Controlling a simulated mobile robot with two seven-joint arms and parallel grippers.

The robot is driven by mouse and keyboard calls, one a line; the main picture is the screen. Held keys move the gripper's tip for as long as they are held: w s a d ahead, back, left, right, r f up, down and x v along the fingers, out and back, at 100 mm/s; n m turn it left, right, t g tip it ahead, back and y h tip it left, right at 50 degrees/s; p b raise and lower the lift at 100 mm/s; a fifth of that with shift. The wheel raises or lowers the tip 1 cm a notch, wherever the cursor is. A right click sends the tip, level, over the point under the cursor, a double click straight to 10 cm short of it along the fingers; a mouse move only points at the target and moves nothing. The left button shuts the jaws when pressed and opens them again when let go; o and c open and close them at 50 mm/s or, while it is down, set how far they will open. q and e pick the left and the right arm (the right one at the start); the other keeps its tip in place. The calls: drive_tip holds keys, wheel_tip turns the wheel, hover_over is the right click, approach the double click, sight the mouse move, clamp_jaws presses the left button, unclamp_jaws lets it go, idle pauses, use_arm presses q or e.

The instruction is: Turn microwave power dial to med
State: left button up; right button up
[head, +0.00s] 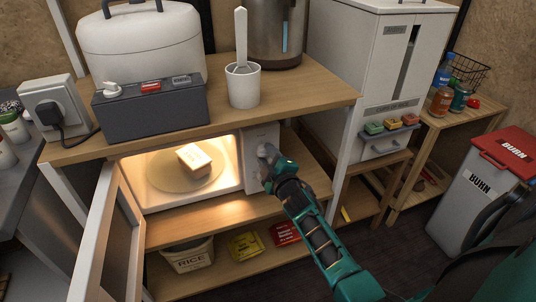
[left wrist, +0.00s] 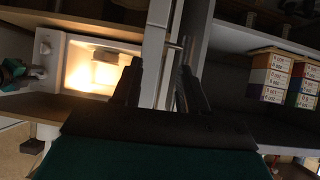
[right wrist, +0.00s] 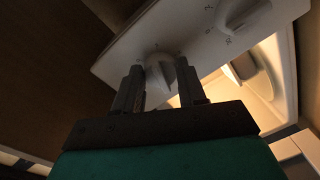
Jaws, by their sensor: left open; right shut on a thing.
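The microwave (head: 262,134) stands on a wooden shelf, its door (head: 107,240) swung open to the left and its inside lit. A pale block (head: 194,160) sits on the plate inside. My right gripper (head: 267,157) is at the white control panel. In the right wrist view its fingers close around a white dial (right wrist: 161,76); a second dial (right wrist: 243,14) with small marks is beside it, free. The held dial's setting and labels cannot be read. My left gripper (left wrist: 157,88) is open and empty, and is not in the head view.
On the top shelf are a dark grey box (head: 150,113), a white cup (head: 243,88) and a large metal container (head: 276,35). A rice bin (head: 188,257) stands below. A white cabinet (head: 375,60) is at right. The open door projects forward at left.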

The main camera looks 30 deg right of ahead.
drive_tip(key=shift+m+p, duration=0.3)
drive_tip(key=shift+m, duration=0.6)
drive_tip(key=shift+f+m, duration=0.1)
drive_tip(key=shift+m, duration=0.2)
drive_tip(key=o, duration=1.1)
drive_tip(key=shift+c, duration=0.2)
